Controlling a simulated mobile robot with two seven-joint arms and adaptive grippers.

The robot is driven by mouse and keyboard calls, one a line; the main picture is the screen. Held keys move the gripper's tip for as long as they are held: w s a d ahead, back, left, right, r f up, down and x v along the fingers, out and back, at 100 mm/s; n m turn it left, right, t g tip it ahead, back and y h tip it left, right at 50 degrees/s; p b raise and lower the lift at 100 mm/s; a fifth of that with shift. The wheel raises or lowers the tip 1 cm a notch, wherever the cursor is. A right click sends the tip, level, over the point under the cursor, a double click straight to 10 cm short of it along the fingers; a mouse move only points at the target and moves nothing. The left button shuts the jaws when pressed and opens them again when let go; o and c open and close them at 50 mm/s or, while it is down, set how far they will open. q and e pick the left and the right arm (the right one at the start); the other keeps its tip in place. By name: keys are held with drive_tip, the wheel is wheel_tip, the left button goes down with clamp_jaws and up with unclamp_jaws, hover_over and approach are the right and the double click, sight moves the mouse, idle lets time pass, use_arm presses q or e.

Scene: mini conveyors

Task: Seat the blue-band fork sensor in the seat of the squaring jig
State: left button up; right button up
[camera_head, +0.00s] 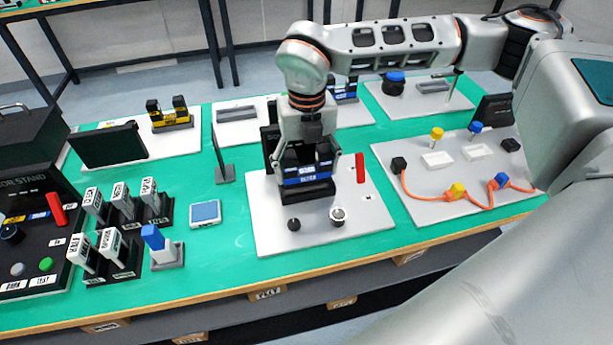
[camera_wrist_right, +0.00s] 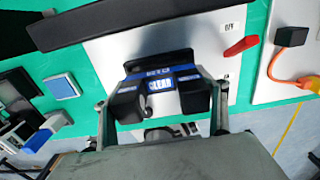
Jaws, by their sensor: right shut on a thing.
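The blue-band fork sensor (camera_head: 306,180) is dark with a blue labelled band. My right gripper (camera_head: 306,160) points down and is shut on it, over the middle white plate. In the right wrist view the fork sensor (camera_wrist_right: 158,84) shows two black blocks joined by the blue band, between the fingers of the right gripper (camera_wrist_right: 165,108). The squaring jig (camera_head: 262,215) appears to be this white plate with a dark upright panel, a red lever and two knobs. Its seat is hidden under the sensor and gripper; I cannot tell whether the sensor touches it. My left gripper is not in view.
A red lever (camera_head: 360,168) stands close right of the gripper. A dark knob (camera_head: 293,225) and a silver knob (camera_head: 338,215) are in front. Left are a blue-topped pad (camera_head: 205,213) and labelled holders (camera_head: 122,200). Right is a board with an orange cable (camera_head: 430,199).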

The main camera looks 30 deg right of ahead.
sight(307, 170)
drive_tip(key=shift+f, duration=1.45)
drive_tip(key=shift+f, duration=0.2)
drive_tip(key=o, duration=1.3)
drive_tip(key=shift+r, duration=0.1)
wheel_tip(307, 170, up, 12)
drive_tip(key=shift+r+p, duration=0.1)
drive_tip(key=shift+p, duration=0.3)
